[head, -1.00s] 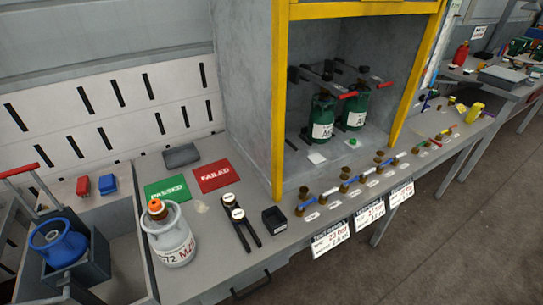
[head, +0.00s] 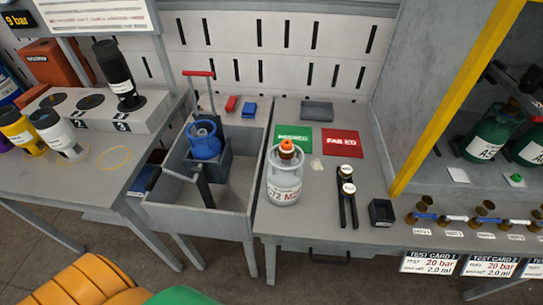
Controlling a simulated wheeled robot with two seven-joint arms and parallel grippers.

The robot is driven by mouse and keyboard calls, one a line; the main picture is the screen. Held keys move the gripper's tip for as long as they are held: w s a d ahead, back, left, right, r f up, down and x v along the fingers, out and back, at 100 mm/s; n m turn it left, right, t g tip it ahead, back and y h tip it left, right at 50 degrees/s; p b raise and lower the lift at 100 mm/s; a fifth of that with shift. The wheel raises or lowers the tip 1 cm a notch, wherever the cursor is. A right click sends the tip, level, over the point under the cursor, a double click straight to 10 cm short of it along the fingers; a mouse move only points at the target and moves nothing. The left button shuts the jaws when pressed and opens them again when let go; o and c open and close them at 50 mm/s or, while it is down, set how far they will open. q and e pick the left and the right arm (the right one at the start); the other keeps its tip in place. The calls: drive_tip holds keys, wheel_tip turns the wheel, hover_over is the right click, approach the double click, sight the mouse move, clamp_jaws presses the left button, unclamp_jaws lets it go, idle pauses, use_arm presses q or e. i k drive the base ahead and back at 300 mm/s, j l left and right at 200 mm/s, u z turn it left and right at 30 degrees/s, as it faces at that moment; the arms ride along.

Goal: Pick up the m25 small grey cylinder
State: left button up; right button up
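The small grey cylinder (head: 284,184) stands upright on the right-hand grey bench. It has an orange and brown valve on top, a collar around it, and red and dark lettering on its side, partly readable as "72 M2". It stands in front of the green PASSED card, close to the bench's left edge. Nothing is touching it. Neither of my grippers shows in the head view.
A grey sink-like tub (head: 158,213) with a blue cylinder (head: 204,141) is left of the bench. A red FAILED card (head: 341,142), black tool (head: 347,203) and small black box (head: 381,213) lie right. A left table (head: 112,185) carries several bottles.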

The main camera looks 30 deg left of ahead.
sight(284, 178)
drive_tip(key=u, duration=0.7)
